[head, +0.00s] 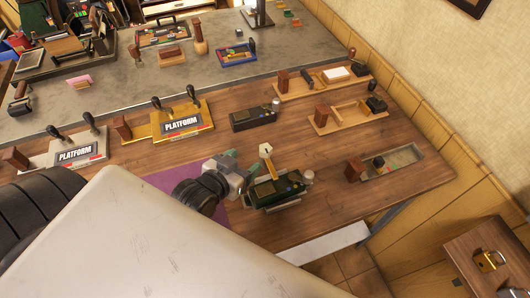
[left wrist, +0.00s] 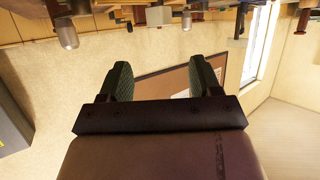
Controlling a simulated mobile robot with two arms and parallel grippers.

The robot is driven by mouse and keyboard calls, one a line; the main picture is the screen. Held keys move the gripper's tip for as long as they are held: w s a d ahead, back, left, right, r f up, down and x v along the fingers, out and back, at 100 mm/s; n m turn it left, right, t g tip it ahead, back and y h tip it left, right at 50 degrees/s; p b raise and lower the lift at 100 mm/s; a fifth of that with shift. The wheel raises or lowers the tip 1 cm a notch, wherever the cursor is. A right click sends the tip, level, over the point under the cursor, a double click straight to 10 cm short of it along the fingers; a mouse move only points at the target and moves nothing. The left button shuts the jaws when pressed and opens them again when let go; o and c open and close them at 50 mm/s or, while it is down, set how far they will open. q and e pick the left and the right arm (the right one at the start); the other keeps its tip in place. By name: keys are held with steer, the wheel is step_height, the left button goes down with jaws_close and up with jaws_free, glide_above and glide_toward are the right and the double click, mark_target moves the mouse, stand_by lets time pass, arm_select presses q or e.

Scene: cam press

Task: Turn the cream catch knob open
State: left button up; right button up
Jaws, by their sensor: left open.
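A dark press device (head: 275,190) stands on the wooden bench near the front, by a purple mat. A pale cream-grey knob (head: 308,177) sits at its right end, and a lever with a pale cream head (head: 266,149) rises from its top. My left gripper (head: 243,166) is open beside the device's left side, with the knob at the far end from it. In the left wrist view its two green-padded fingers (left wrist: 160,72) are apart with nothing between them. The finger tips are partly hidden in the head view. My right gripper is not in view.
A similar dark device (head: 252,118) stands behind. Bare bench lies between the press device and that tray. The purple mat (head: 150,185) is partly covered.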

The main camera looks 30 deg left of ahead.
mark_target(263, 150)
arm_select(q)
steer(key=x, duration=0.3)
steer(key=p+x, duration=0.1)
steer(key=x, duration=0.3)
steer(key=f+x, duration=0.1)
steer(key=x, duration=0.3)
steer(key=shift+s+p, duration=0.1)
steer(key=shift+p, duration=0.25)
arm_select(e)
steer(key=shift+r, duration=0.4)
arm_select(q)
jaws_close()
